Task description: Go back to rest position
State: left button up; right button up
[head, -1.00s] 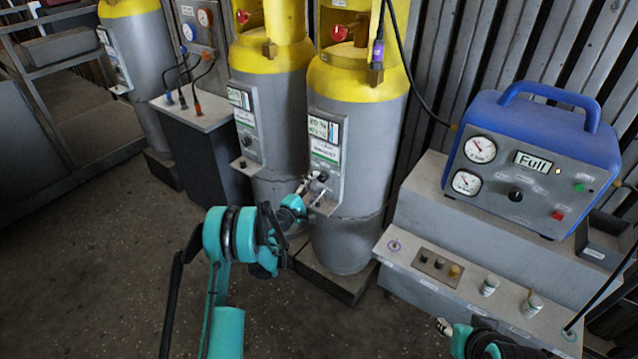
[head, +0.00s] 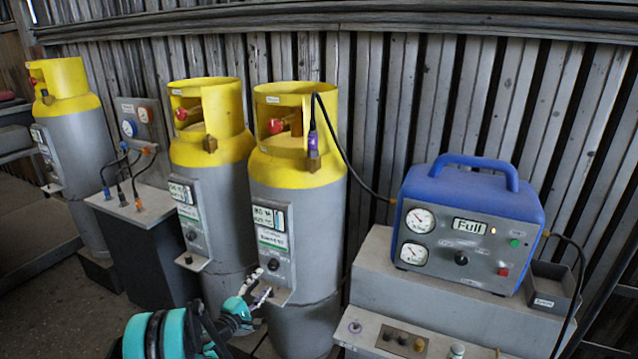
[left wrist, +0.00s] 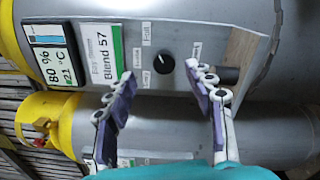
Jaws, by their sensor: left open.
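My left gripper (head: 262,288) is in front of the lower panel of the right-hand grey cylinder with a yellow top (head: 300,185). In the left wrist view its two purple-padded fingers (left wrist: 165,105) are spread apart with nothing between them. The cylinder's panel (left wrist: 150,55) fills that view, with a "Blend 57" label (left wrist: 103,55), a small display reading 80 % and a black knob (left wrist: 164,64). A small ledge (left wrist: 245,65) sticks out near the right finger. I cannot tell whether the finger touches it. My right gripper is out of view.
Two more cylinders (head: 205,170) and a dark cabinet (head: 150,245) stand to the left. Wall slats close the back.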

pick_arm(q)
jog(key=s+d+r+m+g, duration=0.6)
jog(key=s+d+r+m, duration=0.45)
jog(key=s+r, duration=0.3)
jog(key=s+a+f+m+g+y, duration=0.1)
jog(key=s+m+g+y, duration=0.1)
jog(key=s, duration=1.1)
jog(key=s+a+f+m+g+y, duration=0.1)
jog(key=s+m+y, duration=0.3)
jog(key=s, duration=1)
jog(key=shift+a+f+m+g, duration=0.4)
jog(key=shift+f+g, duration=0.1)
jog(key=shift+g, duration=0.1)
